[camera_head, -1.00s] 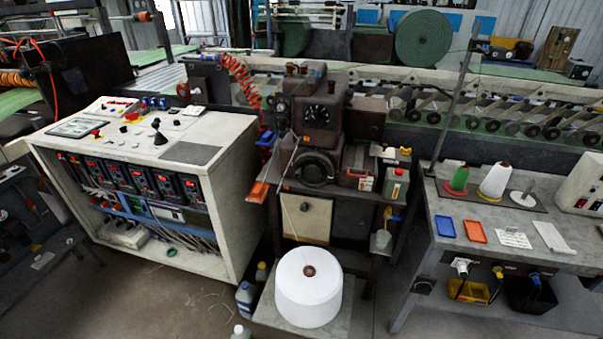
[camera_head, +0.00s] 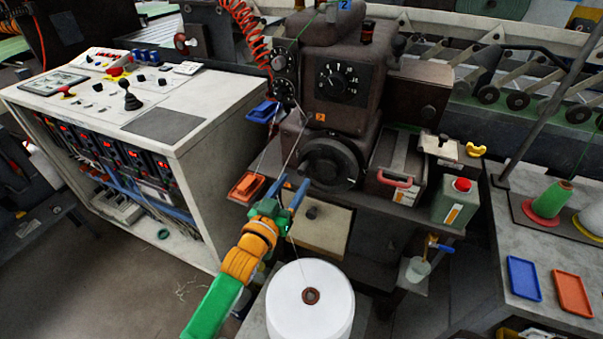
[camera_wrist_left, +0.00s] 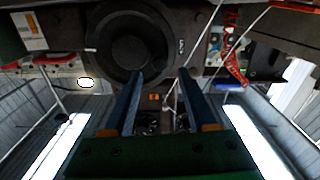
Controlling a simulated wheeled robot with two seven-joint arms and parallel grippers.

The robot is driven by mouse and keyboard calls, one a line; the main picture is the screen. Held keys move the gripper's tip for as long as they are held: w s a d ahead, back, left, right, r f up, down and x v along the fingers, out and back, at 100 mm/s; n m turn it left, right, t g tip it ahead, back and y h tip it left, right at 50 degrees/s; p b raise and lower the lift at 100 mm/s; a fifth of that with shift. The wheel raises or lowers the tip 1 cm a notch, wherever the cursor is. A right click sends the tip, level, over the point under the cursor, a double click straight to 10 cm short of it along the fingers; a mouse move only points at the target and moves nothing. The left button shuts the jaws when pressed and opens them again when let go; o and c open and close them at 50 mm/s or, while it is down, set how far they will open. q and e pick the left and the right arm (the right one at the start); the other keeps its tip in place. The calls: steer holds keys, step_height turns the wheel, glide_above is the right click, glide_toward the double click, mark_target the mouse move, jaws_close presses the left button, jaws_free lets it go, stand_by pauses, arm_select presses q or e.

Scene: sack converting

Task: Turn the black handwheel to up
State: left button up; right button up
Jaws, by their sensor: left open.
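The black handwheel (camera_head: 330,163) is a round dark wheel on the front of the brown machine, below the dial. It also shows in the left wrist view (camera_wrist_left: 128,25), at the top and left of centre. A small light mark shows near its left rim there. My left gripper (camera_head: 291,184) has a green and orange arm and two blue fingers. It is open and empty, in front of the wheel and a little to its lower left. In the wrist view its fingers (camera_wrist_left: 160,72) point towards the wheel's lower edge, apparently not gripping it. My right gripper is not in view.
An orange tray (camera_head: 246,187) and hanging cords are left of the gripper. A white yarn cone (camera_head: 325,310) stands below. A grey toolbox with a red handle (camera_head: 394,180) and a green canister (camera_head: 457,204) stand right of the wheel. A white control cabinet (camera_head: 215,150) is at left.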

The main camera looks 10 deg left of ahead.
mark_target(300, 174)
arm_select(q)
steer(key=w, duration=0.4)
steer(key=shift+d+f, duration=0.25)
steer(key=shift+d, duration=0.15)
steer(key=shift+s+r, duration=0.1)
jaws_close()
stand_by(0.9)
